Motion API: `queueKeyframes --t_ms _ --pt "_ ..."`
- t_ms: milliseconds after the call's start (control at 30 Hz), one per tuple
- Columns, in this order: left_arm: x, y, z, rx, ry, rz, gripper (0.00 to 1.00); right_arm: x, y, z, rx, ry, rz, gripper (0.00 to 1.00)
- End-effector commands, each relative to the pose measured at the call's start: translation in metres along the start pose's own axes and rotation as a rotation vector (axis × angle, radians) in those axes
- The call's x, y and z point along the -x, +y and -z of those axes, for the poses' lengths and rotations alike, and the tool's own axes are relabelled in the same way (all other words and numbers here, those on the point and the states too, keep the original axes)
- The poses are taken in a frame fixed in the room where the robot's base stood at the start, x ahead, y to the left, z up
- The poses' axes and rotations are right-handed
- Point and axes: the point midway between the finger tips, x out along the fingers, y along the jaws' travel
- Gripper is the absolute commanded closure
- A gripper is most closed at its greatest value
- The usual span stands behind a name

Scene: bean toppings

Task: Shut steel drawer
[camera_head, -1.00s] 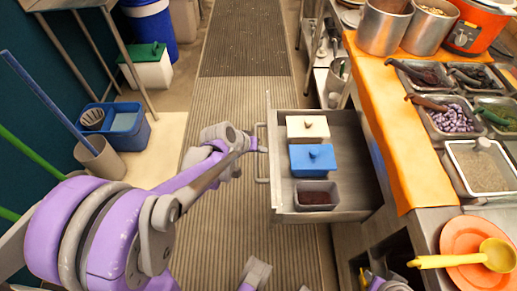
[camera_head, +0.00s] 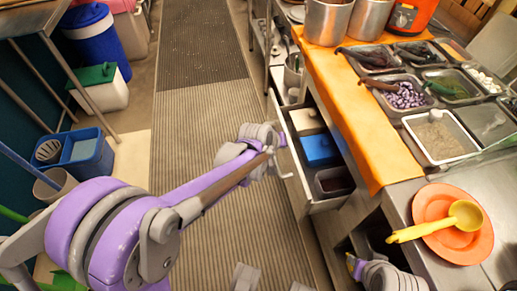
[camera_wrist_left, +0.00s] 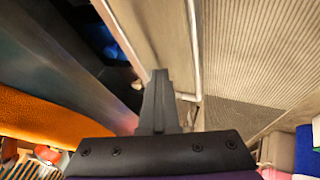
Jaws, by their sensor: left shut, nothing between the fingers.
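The steel drawer (camera_head: 297,172) under the counter is partly open. Its front panel stands out from the counter, and its bar handle (camera_head: 284,160) faces the aisle. In the left wrist view, the handle (camera_wrist_left: 194,45) runs beside the drawer's front panel (camera_wrist_left: 150,35). My left gripper (camera_head: 279,139) is at the far half of the drawer front. In its wrist view the closed fingers (camera_wrist_left: 158,100) are empty and point at the front panel near the handle; contact is unclear. My right gripper (camera_head: 353,266) seems to be low by the counter, its fingers unclear.
Inside the drawer are a white-lidded container (camera_head: 306,121), a blue-lidded container (camera_head: 320,149) and a small open pan (camera_head: 335,181). Topping pans and an orange plate (camera_head: 452,224) with a yellow ladle (camera_head: 465,214) are on the counter. The aisle floor mat (camera_head: 190,140) is clear.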

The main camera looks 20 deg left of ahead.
Motion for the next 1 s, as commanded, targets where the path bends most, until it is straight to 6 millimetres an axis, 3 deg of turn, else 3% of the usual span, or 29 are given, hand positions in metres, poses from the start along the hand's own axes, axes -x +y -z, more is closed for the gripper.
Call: queueKeyframes --t_ms 33,200,500,700,1000 --pt "-0.008 0.015 -0.001 -0.006 -0.003 -0.004 1.0 0.0 0.0 0.0 0.0 0.0 0.0 0.67" --pt "-0.029 0.056 -0.001 -0.004 -0.001 -0.003 1.0 0.001 0.0 0.0 0.0 0.0 0.0 0.67" --pt "-0.057 0.108 0.0 -0.002 -0.001 -0.002 1.0 0.004 0.0 0.002 0.0 0.002 0.0 0.67" --pt "-0.067 0.126 0.0 0.0 0.0 -0.001 1.0 0.005 0.0 0.002 0.0 0.002 0.0 0.67" --pt "-0.071 0.134 0.0 0.0 0.001 -0.002 1.0 0.006 0.0 0.002 0.0 0.002 0.0 0.67"
